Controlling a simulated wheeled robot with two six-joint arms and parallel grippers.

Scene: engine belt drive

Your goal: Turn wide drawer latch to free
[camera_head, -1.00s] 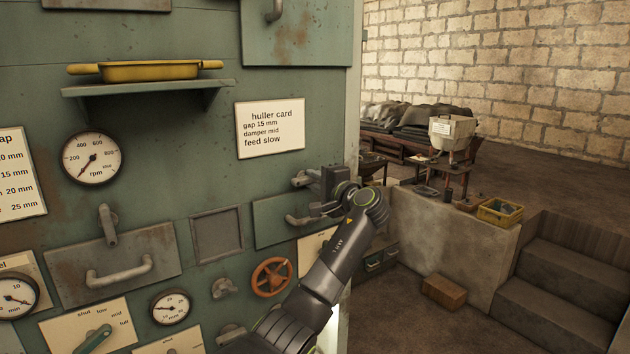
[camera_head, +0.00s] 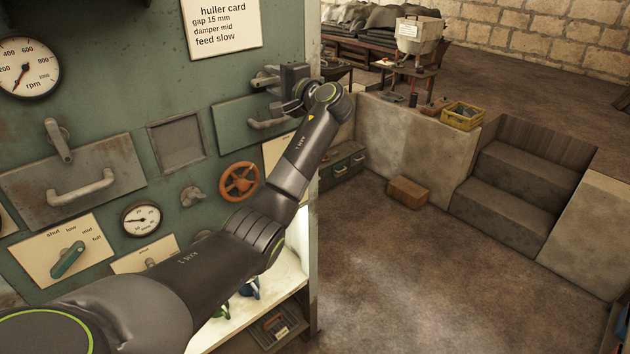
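A green drawer front (camera_head: 228,124) on the machine panel has a grey bar handle (camera_head: 262,123) and, above it, a grey latch (camera_head: 262,82). My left gripper (camera_head: 277,76) is at this latch, with its dark body just right of it. The fingers are small and partly hidden, so I cannot tell their opening or grip. A grey, rusty drawer front (camera_head: 115,165) farther left also has a bar handle (camera_head: 82,190) and a latch (camera_head: 58,140) that hangs roughly downward. My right gripper is out of view.
An orange handwheel (camera_head: 239,182) sits below the green drawer, beside my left forearm. Gauges, a green selector lever (camera_head: 68,260) and a huller card (camera_head: 222,25) are on the panel. Open floor (camera_head: 400,260) lies right of the machine, before a low wall and steps (camera_head: 505,195).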

